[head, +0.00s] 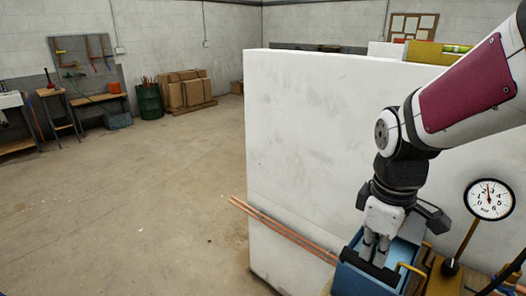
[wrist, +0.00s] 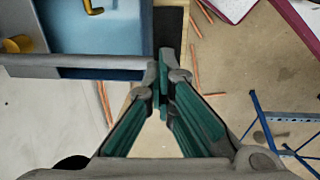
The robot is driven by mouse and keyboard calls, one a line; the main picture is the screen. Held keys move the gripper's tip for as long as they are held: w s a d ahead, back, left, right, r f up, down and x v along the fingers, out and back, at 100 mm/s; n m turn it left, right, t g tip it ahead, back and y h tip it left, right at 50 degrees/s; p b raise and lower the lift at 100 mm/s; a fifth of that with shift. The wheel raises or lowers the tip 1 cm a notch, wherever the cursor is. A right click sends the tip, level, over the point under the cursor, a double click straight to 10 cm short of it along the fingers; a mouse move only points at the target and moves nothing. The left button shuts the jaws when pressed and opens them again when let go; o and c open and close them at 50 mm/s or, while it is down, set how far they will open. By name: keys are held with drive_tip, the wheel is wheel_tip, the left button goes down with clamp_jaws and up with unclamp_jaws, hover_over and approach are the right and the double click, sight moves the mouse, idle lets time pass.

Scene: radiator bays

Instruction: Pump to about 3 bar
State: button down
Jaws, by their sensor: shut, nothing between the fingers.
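The blue pump tank (head: 352,277) stands at the lower right in the head view, and its blue interior (wrist: 100,30) fills the upper left of the wrist view. A round white gauge (head: 489,199) stands to its right on a brass stem. Its dark needle points almost straight up, at or slightly below 3. My gripper (head: 378,255) is over the tank, fingers pointing down. In the wrist view my gripper (wrist: 163,75) is shut and empty. A grey bar (wrist: 75,66) crosses in front of the tank and ends beside the fingertips; contact is unclear.
A white wall panel (head: 330,150) stands behind the tank. Copper pipes (head: 285,230) stick out at its left. A yellow bent handle (head: 410,272) rises by the tank. The concrete floor (head: 150,200) at left is clear, with benches and boxes far back.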

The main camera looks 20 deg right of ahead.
drive_tip(key=shift+f+b, duration=0.4)
drive_tip(key=shift+f, duration=0.3)
drive_tip(key=shift+g+y, duration=0.3)
drive_tip(key=r+p, duration=0.2)
drive_tip(key=p, duration=0.1)
drive_tip(key=r+p, duration=0.1)
drive_tip(key=r, duration=0.1)
drive_tip(key=shift+w+d+p, duration=0.1)
drive_tip(key=shift+d+p, duration=0.15)
drive_tip(key=shift+p, duration=0.05)
drive_tip(key=shift+w+r, duration=0.1)
drive_tip(key=shift+r, duration=0.1)
drive_tip(key=r+p, duration=0.1)
drive_tip(key=d+r+y+p, duration=0.1)
drive_tip(key=r+p, duration=0.1)
drive_tip(key=shift+w+r+g, duration=0.1)
drive_tip(key=shift+w+g, duration=0.05)
drive_tip(key=shift+g, duration=0.15)
drive_tip(key=shift+w+d+r+y+p, duration=0.1)
drive_tip(key=shift+w+r+y+p, duration=0.2)
drive_tip(key=shift+r+p, duration=0.15)
